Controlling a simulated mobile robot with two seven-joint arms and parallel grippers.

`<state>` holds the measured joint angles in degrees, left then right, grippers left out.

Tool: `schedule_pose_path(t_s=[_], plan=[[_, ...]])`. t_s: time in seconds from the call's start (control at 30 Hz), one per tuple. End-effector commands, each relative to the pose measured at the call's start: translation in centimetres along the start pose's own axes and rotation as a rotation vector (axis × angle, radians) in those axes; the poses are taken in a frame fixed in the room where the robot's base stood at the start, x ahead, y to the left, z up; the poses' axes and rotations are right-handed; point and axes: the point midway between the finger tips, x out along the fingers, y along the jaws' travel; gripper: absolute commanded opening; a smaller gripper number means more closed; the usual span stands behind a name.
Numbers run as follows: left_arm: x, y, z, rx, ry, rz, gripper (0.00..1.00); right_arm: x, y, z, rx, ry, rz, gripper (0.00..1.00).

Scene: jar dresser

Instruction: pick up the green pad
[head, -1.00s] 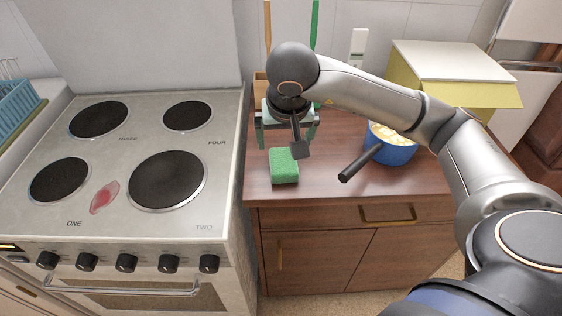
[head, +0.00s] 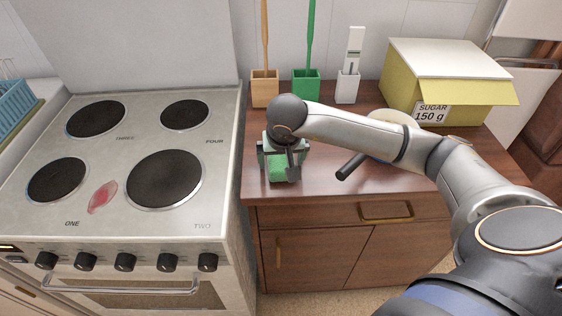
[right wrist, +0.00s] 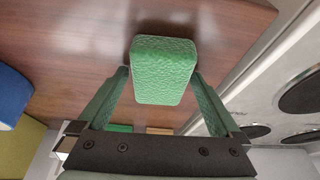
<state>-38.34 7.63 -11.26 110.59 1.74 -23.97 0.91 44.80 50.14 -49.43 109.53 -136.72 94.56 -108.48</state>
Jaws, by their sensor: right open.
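The green pad (head: 281,168) lies on the wooden dresser top near its front left edge, mostly hidden by my right gripper in the head view. In the right wrist view the pad (right wrist: 162,70) is a textured green block, just past and between the fingertips. My right gripper (head: 283,174) is open above and around the near part of the pad, with one finger on each side; I cannot tell whether either finger touches it. It also shows in the right wrist view (right wrist: 160,82). My left gripper is not in view.
A blue pot with a dark handle (head: 354,165) stands right of the gripper, partly behind my arm. Wooden (head: 265,89) and green (head: 306,87) holders stand at the back, with a yellow sugar box (head: 450,86) back right. A stove (head: 215,185) adjoins on the left.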

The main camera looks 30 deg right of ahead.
Motion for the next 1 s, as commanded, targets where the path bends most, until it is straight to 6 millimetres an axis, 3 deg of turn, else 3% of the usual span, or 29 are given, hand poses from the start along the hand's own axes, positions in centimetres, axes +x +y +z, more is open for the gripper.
schedule_pose_path(t_s=[0.1, 0.73, 1.0], plan=[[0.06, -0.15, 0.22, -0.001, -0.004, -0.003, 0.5, -0.03, -0.02, 0.0, 0.0, 0.0, -0.001, 1.0], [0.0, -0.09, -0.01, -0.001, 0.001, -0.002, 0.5, -0.07, -0.02, 0.0, 0.001, 0.0, -0.001, 0.29], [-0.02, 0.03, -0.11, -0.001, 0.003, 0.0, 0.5, -0.14, -0.03, -0.05, 0.001, 0.0, -0.001, 0.27]])
